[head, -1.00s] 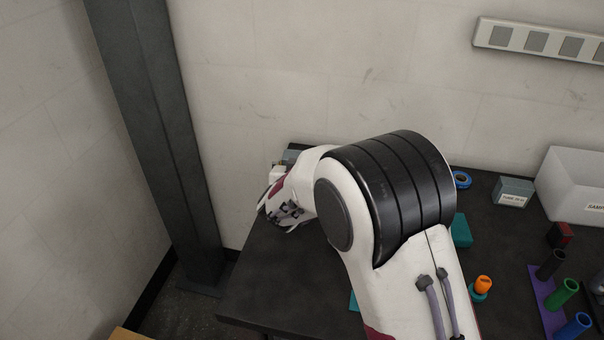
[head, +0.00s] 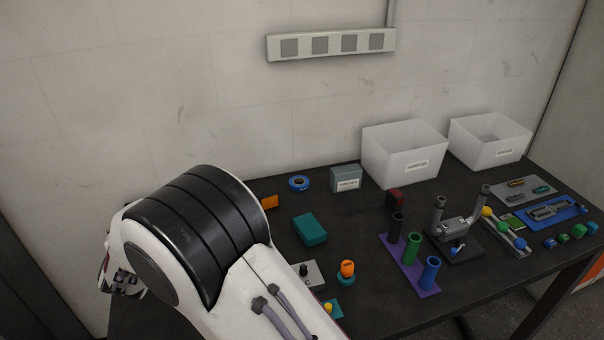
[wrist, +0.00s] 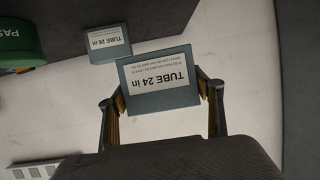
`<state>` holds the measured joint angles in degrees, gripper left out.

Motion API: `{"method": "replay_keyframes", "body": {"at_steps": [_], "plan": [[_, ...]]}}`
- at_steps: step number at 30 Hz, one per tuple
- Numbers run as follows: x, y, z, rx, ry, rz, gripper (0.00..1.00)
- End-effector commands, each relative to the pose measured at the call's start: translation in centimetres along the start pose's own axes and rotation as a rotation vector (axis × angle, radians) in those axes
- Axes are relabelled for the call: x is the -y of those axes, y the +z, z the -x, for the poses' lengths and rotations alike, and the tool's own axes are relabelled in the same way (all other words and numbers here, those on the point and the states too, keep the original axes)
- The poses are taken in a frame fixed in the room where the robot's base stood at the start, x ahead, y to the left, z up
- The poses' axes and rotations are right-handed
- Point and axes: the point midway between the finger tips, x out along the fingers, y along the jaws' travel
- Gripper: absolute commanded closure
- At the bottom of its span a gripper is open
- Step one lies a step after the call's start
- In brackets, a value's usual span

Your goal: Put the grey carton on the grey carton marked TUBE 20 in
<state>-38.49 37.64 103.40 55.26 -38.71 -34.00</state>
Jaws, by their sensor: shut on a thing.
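My gripper (wrist: 161,92) is shut on a grey carton (wrist: 158,100) in the wrist view. Its label shows upside down and reads TUBE 24 in. The fingers press its left and right sides. A second grey carton (wrist: 105,43) lies beyond it to the upper left, apart from it, on the dark tabletop; its label starts TUBE 2, the last digit is unclear. A grey carton with a white label (head: 346,179) also stands at the back of the table in the head view. In that view my arm hides the gripper and the held carton.
A blue tape roll (head: 299,183) lies left of the standing carton, and a white bin (head: 403,152) stands close on its right. A teal box (head: 310,229) and a dark red item (head: 395,200) lie in front. A green round item (wrist: 18,45) shows in the wrist view.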

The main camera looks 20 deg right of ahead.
Motion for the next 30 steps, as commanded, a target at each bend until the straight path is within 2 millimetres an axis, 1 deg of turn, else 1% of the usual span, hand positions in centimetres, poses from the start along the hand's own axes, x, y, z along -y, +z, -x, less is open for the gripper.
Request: {"method": "replay_keyframes", "body": {"at_steps": [5,8,11,17,18,21,23,30], "plan": [[-1.6,-0.3,-0.6,-0.001,0.023,-0.010,0.60],[-3.4,-0.5,-1.2,-0.001,0.046,-0.019,0.60],[-5.9,-0.8,-2.1,-0.001,0.080,-0.033,0.60],[-12.0,-1.9,-3.8,-0.003,0.161,-0.067,0.60],[-13.3,-2.1,-4.2,-0.003,0.177,-0.073,0.60],[-16.4,-2.8,-4.9,-0.002,0.214,-0.089,0.60],[-18.3,-3.2,-5.3,-0.002,0.234,-0.098,0.60],[-25.7,-4.8,-6.5,-0.003,0.307,-0.129,0.60]]}}
